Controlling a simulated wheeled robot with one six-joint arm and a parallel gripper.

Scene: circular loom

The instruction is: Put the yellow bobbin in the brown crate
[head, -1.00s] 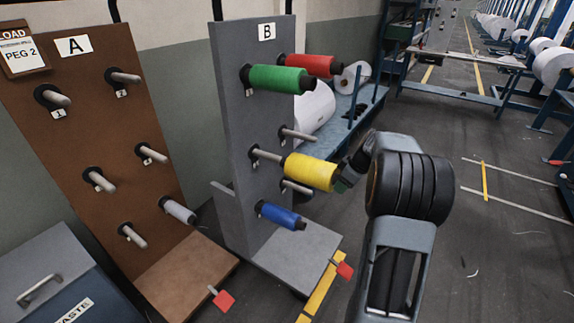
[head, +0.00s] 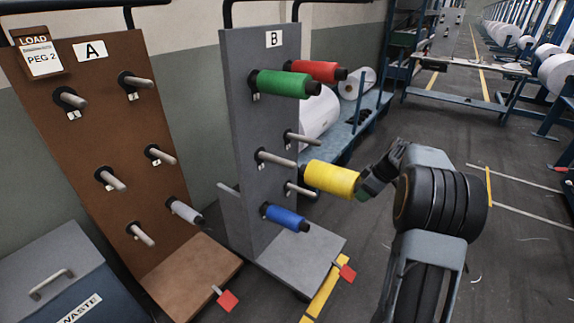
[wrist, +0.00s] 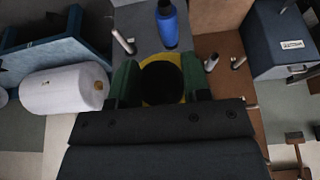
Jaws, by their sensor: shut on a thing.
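The yellow bobbin (head: 330,179) is held level by my gripper (head: 364,186), which is shut on its right end in the head view. The bobbin's left end is just off the tip of a bare peg (head: 277,160) on grey board B, with a small gap. In the wrist view, the bobbin's dark end and yellow rim (wrist: 160,57) show between the two green-dark fingers of my gripper (wrist: 162,82). No brown crate shows in either view. A brown board A (head: 90,140) with several pegs stands at left, its "LOAD PEG 2" card (head: 40,55) at top.
Grey board B (head: 245,110) carries green (head: 283,84), red (head: 315,71) and blue (head: 285,217) bobbins. Board A has a grey-white bobbin (head: 185,211) low on the right. A waste bin (head: 50,275) stands at front left. Red tags (head: 228,300) stick out from the bases.

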